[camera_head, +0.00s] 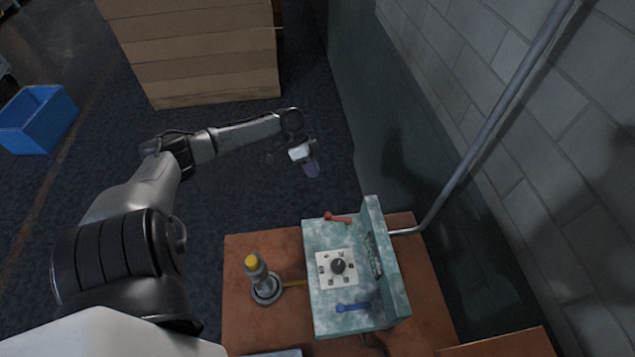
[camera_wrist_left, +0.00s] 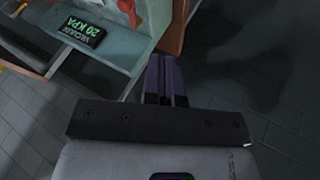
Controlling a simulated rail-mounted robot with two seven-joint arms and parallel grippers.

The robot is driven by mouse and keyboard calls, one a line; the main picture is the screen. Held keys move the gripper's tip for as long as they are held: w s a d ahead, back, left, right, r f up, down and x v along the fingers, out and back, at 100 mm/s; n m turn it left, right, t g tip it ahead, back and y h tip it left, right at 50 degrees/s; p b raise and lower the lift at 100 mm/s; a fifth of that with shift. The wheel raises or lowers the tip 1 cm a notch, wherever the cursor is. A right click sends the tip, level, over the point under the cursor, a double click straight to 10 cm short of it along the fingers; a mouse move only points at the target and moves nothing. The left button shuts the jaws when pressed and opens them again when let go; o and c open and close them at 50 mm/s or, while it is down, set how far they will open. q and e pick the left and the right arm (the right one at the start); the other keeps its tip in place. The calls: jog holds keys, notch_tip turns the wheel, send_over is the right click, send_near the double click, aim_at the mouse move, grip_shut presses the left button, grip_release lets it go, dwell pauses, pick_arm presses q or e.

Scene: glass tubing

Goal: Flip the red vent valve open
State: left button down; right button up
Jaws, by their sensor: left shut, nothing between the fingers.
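The red vent valve (camera_head: 337,218) is a small red lever at the far end of the teal marbled box (camera_head: 320,240). A red part at the top of the left wrist view (camera_wrist_left: 127,8) looks like the same lever, partly cut off by the frame edge. My left gripper (camera_head: 311,169) is shut and empty, in the air beyond the far edge of the table, apart from the lever. Its purple fingers (camera_wrist_left: 166,80) are together in the left wrist view, beside the box. My right gripper is not in view.
The box also carries a black knob (camera_head: 338,266) on a white plate and a blue lever (camera_head: 352,307). A display (camera_wrist_left: 83,31) reads "20 KPA". A yellow-topped cylinder (camera_head: 257,268) stands left of the box. A grey pipe (camera_head: 470,150) and block wall lie to the right.

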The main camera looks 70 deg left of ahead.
aim_at(338, 219)
pick_arm(q)
jog(key=d+f+p, duration=0.3)
jog(key=d+f, duration=0.4)
jog(key=d, duration=0.1)
jog(key=shift+w+d+f, duration=0.2)
jog(key=shift+d+f, duration=0.05)
jog(key=shift+d, duration=0.1)
